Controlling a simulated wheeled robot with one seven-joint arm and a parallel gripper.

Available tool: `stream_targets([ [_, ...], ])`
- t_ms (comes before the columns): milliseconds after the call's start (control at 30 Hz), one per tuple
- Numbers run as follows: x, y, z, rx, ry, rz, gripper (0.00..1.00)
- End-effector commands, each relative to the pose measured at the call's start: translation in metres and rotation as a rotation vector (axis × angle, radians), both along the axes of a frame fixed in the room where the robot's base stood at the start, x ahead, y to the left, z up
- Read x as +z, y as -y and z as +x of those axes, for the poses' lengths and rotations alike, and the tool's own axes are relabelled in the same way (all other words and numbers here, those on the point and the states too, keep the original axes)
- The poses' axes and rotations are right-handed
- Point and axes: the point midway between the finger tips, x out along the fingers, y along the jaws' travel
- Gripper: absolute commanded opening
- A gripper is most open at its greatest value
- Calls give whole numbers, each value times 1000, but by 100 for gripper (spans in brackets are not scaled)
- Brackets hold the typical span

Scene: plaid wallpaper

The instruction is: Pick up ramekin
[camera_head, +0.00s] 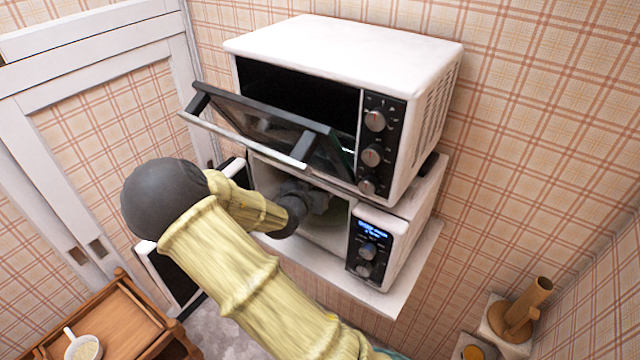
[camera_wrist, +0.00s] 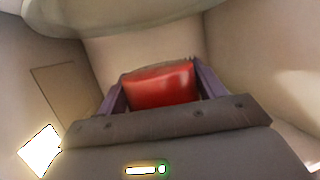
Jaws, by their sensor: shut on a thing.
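The ramekin shows as a red, glossy thing (camera_wrist: 162,86) in the wrist view, between the two purple fingers of my gripper (camera_wrist: 160,78). The fingers touch it on its left and right sides, and my gripper is shut on it. Its lower part is hidden by the gripper body. In the head view my gripper (camera_head: 312,199) reaches into the open lower microwave (camera_head: 395,255), and the ramekin is hidden there.
An upper microwave (camera_head: 340,50) stands on the lower one, its glass door (camera_head: 265,130) tilted down above my arm. The lower door (camera_head: 165,275) is swung open at the left. A wooden cart (camera_head: 120,320) carries a white handled cup (camera_head: 83,347). A wooden holder (camera_head: 520,312) stands at lower right.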

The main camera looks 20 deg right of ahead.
Motion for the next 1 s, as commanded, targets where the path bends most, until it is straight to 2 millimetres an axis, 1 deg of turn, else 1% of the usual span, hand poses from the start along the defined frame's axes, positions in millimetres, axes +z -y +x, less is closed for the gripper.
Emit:
stream_targets([
  [100,-1,-10,-10,2,2,-1,42],
  [1000,0,-75,-90,3,1,0,42],
])
